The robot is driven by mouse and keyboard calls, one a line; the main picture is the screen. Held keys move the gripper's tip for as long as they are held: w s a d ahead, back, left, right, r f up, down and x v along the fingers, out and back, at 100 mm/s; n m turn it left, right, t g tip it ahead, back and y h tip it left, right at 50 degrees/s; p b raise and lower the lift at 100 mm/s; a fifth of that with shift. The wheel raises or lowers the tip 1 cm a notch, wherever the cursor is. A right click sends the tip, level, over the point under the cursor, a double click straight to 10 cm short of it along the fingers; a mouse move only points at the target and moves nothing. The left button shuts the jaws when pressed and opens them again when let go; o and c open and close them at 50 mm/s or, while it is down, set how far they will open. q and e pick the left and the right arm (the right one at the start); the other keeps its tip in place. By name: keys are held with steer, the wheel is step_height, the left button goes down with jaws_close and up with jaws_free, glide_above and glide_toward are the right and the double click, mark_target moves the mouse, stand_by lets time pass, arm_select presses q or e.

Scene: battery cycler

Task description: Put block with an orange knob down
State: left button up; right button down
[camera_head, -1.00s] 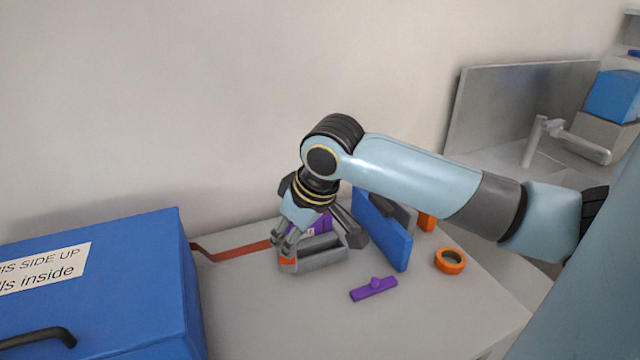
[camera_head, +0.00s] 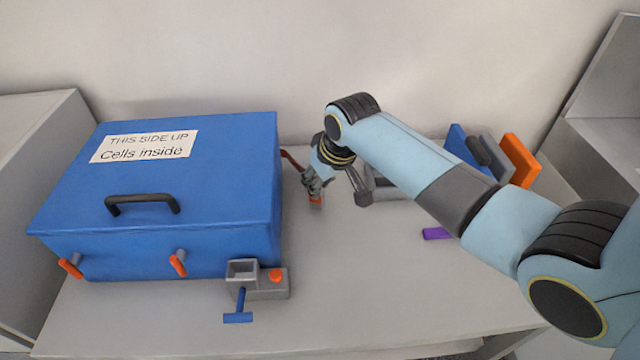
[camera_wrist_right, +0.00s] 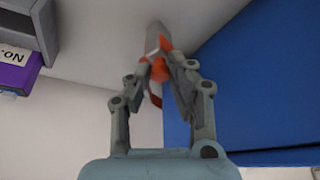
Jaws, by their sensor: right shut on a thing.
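My right gripper (camera_head: 315,188) is beside the right side of the big blue box, low over the table. It is shut on the block with an orange knob (camera_wrist_right: 159,71); the block's grey body (camera_wrist_right: 156,38) shows beyond the fingertips in the right wrist view. In the head view only a small orange part (camera_head: 316,200) of it shows under the fingers. I cannot tell whether the block touches the table. My left gripper is not in view.
The blue box (camera_head: 200,205) with a black handle stands close left. A grey fixture (camera_head: 388,193) is to the right, partly behind my arm. A small grey block with an orange button (camera_head: 268,284) stands at the box's front. The table's front middle is clear.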

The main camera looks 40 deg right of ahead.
steer(key=shift+f, duration=0.55)
steer(key=shift+f, duration=0.1)
steer(key=c, duration=1.2)
jaws_free()
steer(key=v, duration=1.2)
steer(key=shift+p, duration=0.4)
